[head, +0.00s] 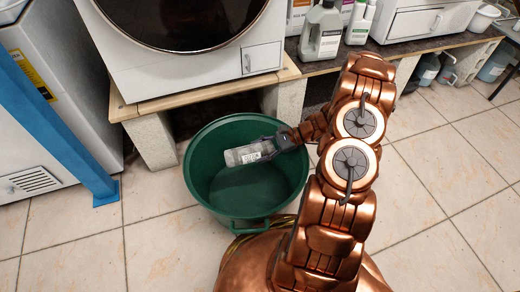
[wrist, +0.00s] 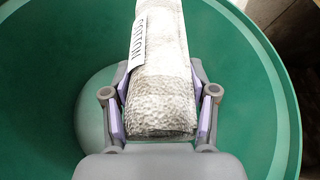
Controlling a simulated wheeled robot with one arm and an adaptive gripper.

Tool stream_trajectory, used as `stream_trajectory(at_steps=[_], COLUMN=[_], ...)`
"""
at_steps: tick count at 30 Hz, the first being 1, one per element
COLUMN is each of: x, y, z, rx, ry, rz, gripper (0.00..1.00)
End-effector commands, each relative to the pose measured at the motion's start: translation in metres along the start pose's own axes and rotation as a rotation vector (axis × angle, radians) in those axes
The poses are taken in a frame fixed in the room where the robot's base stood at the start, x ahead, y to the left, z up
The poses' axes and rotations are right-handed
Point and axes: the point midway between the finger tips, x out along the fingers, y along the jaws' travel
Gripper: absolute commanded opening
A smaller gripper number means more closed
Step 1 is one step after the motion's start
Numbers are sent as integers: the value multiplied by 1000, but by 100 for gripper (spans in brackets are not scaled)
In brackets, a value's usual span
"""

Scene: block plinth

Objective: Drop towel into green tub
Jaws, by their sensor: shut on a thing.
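A rolled grey-white towel with a printed label (head: 245,154) is held over the green tub (head: 206,205) in the head view. In the wrist view, the towel (wrist: 163,95) sits between the two fingers of my gripper (wrist: 162,112), which is shut on it. The towel points left in the head view, above the inside of the tub. The green tub's wall (wrist: 50,70) surrounds the towel and gripper in the wrist view. The towel's far end is cut off at the top of the wrist view.
A white front-loading machine (head: 195,68) stands on a wooden slab on blocks behind the tub. A blue strip (head: 60,140) runs down to the floor at left. Bottles (head: 322,32) stand on the counter. The tiled floor (head: 440,200) at right is clear.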

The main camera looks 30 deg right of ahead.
Motion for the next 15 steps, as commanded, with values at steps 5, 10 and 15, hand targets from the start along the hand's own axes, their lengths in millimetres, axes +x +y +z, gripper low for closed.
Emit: stream_trajectory(at_steps=[5,10,15], x=[0,0,0], y=[0,0,0], z=[0,0,0], rx=[0,0,0], ry=[0,-1,0], rz=[0,0,1], gripper=[18,71,87])
